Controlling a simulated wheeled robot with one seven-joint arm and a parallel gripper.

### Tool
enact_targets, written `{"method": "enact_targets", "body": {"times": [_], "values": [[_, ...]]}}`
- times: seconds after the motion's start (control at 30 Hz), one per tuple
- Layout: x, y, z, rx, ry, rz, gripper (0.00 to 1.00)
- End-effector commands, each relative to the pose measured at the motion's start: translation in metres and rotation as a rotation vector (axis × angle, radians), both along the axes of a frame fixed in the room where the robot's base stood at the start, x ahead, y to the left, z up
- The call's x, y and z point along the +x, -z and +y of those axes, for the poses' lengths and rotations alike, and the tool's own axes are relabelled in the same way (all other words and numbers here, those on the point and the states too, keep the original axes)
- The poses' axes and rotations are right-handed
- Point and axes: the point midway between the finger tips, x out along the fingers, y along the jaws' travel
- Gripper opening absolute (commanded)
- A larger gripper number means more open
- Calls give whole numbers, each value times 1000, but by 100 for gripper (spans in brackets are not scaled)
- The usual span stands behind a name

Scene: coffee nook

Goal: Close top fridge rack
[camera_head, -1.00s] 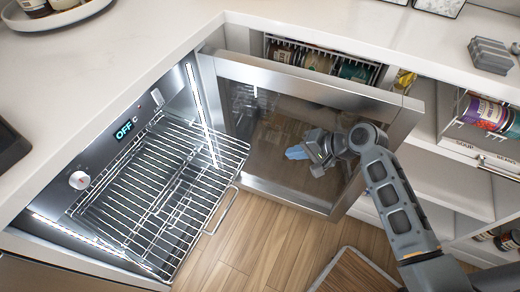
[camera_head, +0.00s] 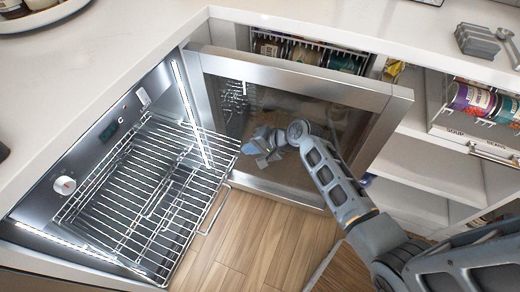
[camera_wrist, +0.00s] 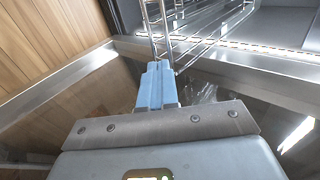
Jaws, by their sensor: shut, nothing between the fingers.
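The fridge (camera_head: 90,165) stands open at the left, lit by strips along its edges. Its top rack (camera_head: 150,185) of metal wire is slid out past the opening. Another wire frame (camera_head: 214,214) shows below the top rack's front edge. My gripper (camera_head: 250,147), with blue fingers, is shut and empty near the rack's far front corner, in front of the open glass door (camera_head: 310,125). In the wrist view, the shut fingers (camera_wrist: 157,68) point at the rack's wires (camera_wrist: 180,25). Whether they touch the wires I cannot tell.
The open door with its metal frame stands behind and to the right of my gripper. A white counter (camera_head: 90,60) runs above the fridge. Wooden floor (camera_head: 240,235) lies clear below.

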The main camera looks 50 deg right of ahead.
Motion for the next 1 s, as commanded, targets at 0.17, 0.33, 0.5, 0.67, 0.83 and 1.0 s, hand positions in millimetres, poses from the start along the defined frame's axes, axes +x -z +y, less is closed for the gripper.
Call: {"method": "enact_targets", "body": {"times": [0.17, 0.33, 0.5, 0.67, 0.83, 1.0], "values": [[4, 0, 1, 0, 0, -1, 0], [3, 0, 1, 0, 0, 0, 0], [7, 0, 2, 0, 0, -1, 0], [25, -1, 8, 1, -1, -2, 0], [65, -1, 22, 1, -3, -4, 0], [118, 1, 39, 1, -4, -5, 0]]}}
